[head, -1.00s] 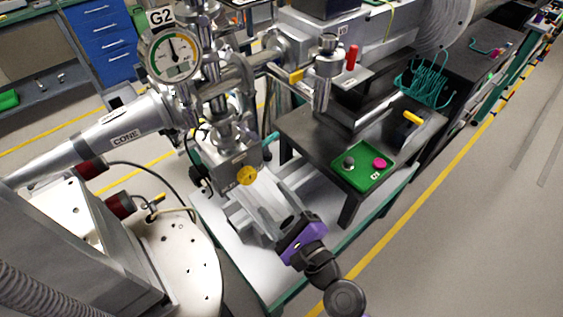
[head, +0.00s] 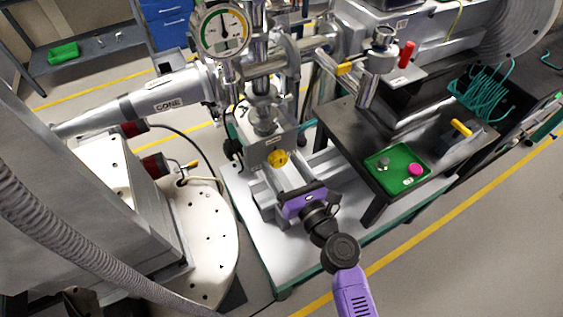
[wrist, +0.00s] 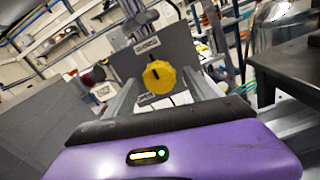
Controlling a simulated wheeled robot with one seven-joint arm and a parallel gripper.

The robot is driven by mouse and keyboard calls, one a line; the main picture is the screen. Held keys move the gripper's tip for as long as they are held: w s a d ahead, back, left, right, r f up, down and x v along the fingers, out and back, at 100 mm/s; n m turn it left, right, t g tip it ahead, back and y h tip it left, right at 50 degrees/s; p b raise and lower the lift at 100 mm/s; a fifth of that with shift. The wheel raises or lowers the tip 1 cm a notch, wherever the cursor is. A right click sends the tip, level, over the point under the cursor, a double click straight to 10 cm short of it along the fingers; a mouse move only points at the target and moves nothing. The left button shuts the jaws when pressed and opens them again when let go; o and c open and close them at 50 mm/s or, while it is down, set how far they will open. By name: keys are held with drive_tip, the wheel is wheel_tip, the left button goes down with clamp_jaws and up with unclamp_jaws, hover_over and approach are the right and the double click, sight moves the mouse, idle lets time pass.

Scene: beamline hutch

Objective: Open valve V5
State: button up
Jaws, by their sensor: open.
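A yellow round knob (head: 278,158) sits on the front of a grey metal block below the gauge column. It also shows in the wrist view (wrist: 159,77), with small labels above and below it that I cannot read clearly, so the name V5 is not confirmed. My gripper (head: 286,174) has a purple body and two long pale fingers reaching toward the knob. In the wrist view the open fingers stand left and right of the knob with gaps on both sides. Whether the fingertips reach past the knob's face I cannot tell.
A round gauge (head: 220,30) and metal pipework stand above the block. A cone-shaped tube (head: 160,98) runs left. At right, a dark table (head: 345,140) holds a green tray (head: 392,184) with a grey and a pink knob. The floor in front is clear.

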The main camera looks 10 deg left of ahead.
drive_tip(key=shift+w+a, duration=0.35)
drive_tip(key=shift+w, duration=0.1)
drive_tip(key=c, duration=1.4)
